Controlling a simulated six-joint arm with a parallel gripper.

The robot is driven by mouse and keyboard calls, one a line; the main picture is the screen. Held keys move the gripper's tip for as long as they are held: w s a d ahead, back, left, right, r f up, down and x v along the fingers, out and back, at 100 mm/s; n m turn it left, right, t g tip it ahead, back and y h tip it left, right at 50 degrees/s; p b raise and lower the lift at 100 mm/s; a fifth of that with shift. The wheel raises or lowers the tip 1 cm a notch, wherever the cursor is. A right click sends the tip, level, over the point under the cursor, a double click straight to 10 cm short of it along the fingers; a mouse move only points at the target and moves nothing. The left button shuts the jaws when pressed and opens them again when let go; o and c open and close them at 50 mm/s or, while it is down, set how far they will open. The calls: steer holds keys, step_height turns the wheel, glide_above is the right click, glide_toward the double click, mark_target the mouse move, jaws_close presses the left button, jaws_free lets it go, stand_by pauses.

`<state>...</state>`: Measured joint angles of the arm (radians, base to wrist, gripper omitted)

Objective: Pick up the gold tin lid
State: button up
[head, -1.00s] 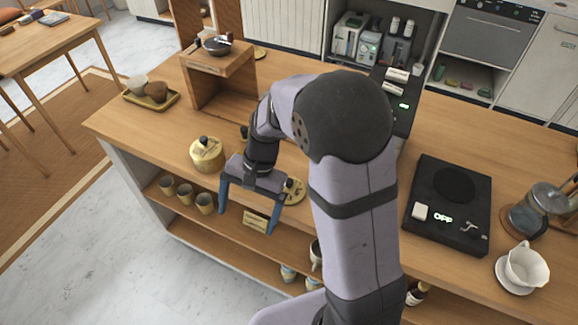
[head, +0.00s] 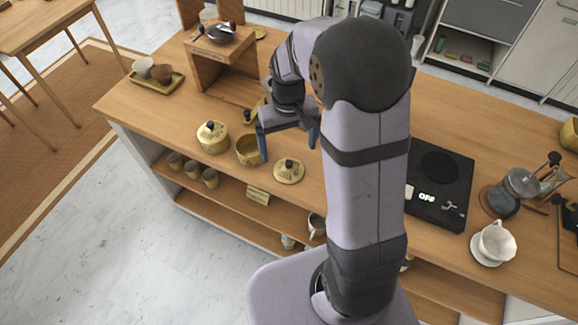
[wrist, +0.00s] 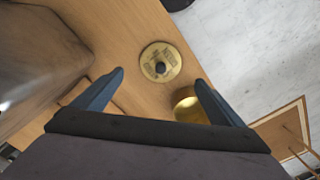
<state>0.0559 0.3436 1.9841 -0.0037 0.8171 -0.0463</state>
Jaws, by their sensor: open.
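The gold tin lid (head: 289,175) is a flat round disc with a black knob, lying on the counter near its front edge. It also shows in the wrist view (wrist: 160,50), between and beyond the fingertips. An open gold tin (head: 249,156) stands to its left and shows partly behind a finger in the wrist view (wrist: 188,112). Another gold tin with a black-knobbed lid (head: 212,138) stands further left. My gripper (head: 288,141) is open and empty above the counter, behind the lid and apart from it.
A wooden stand (head: 225,65) holds a dark bowl at the back left. A tray with cups (head: 158,84) sits at the far left. Cups stand on the shelf below. Another gold item is partly hidden behind my gripper.

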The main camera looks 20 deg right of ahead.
mark_target(289, 163)
steer(key=shift+f+p, duration=0.35)
steer(key=shift+f, duration=0.8)
steer(key=shift+s+f+p, duration=0.25)
steer(key=shift+f+p, duration=0.2)
steer(key=shift+f, duration=0.15)
steer(key=shift+f+p, duration=0.65)
steer(key=shift+f, duration=1.35)
steer(key=c, duration=1.1)
